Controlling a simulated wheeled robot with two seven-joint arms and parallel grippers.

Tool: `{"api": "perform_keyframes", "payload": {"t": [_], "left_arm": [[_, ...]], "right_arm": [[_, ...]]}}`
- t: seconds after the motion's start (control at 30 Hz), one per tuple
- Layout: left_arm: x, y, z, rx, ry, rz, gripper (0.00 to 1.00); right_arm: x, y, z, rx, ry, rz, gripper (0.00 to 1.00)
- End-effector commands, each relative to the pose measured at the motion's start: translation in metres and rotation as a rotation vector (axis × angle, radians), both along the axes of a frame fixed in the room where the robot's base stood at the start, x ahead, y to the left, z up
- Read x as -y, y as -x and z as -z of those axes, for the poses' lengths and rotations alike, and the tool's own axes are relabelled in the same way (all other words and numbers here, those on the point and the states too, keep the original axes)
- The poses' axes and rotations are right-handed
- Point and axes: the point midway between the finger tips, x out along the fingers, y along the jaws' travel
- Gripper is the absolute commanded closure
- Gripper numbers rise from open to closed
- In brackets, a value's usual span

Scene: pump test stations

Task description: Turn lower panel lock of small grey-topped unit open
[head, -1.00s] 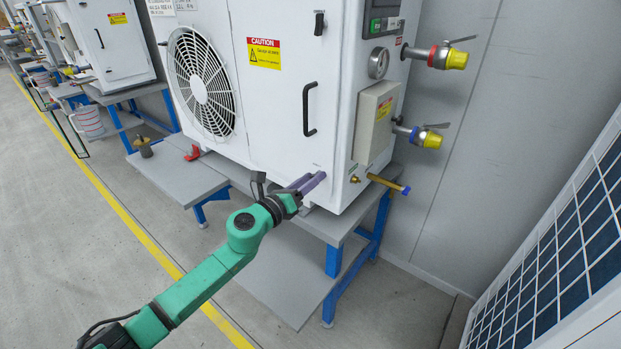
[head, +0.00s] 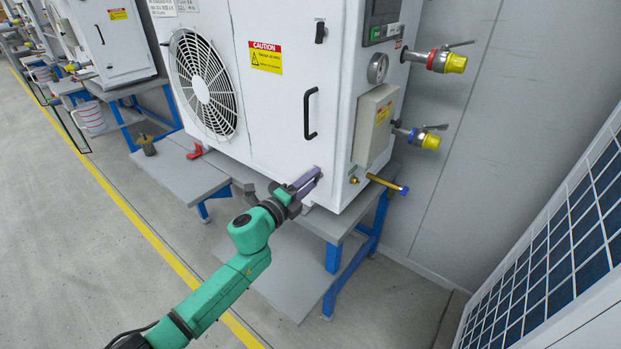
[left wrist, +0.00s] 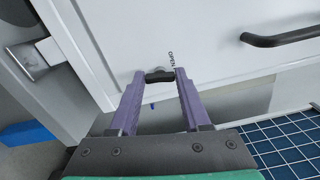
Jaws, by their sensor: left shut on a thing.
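The white unit (head: 268,115) stands on a bench with its front panel closed; its top is out of view. My left gripper (head: 315,176) is at the lower right of this panel, with purple fingers reaching its face. In the left wrist view, the lower panel lock (left wrist: 159,76) is a small black bar between the fingertips of my left gripper (left wrist: 157,80). The fingers are shut on it, and the word OPEN is printed just beside it. In the head view the fingers hide this lock. My right gripper is not in view.
A black panel handle (head: 310,113) and an upper lock (head: 320,33) are above. A brass pipe (head: 386,183) and yellow-capped valves (head: 453,63) stick out at the unit's right side. The blue-legged bench (head: 333,258) is below; a solar panel (head: 560,245) stands at right.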

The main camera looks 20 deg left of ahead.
Motion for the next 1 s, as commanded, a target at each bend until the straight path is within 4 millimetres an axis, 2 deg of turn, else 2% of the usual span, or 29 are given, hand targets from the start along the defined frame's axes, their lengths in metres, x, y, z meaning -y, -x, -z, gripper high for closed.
{"api": "perform_keyframes", "payload": {"t": [0.33,0.8,0.83,0.9,1.0], "left_arm": [[-0.0009,-0.0003,0.0000,-0.047,0.118,-0.002,1.00],[-0.0010,-0.0003,0.0007,-0.053,0.131,-0.002,1.00],[-0.0010,-0.0003,0.0007,-0.053,0.131,-0.002,0.49],[-0.0009,-0.0003,0.0006,-0.053,0.131,-0.002,0.22],[-0.0008,-0.0003,0.0007,-0.052,0.130,-0.002,0.22]], "right_arm": [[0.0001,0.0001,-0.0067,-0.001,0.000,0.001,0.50],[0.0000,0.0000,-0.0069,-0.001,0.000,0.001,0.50],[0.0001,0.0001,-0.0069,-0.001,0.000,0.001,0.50],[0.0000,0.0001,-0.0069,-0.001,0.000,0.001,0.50],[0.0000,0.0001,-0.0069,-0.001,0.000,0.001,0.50]]}}
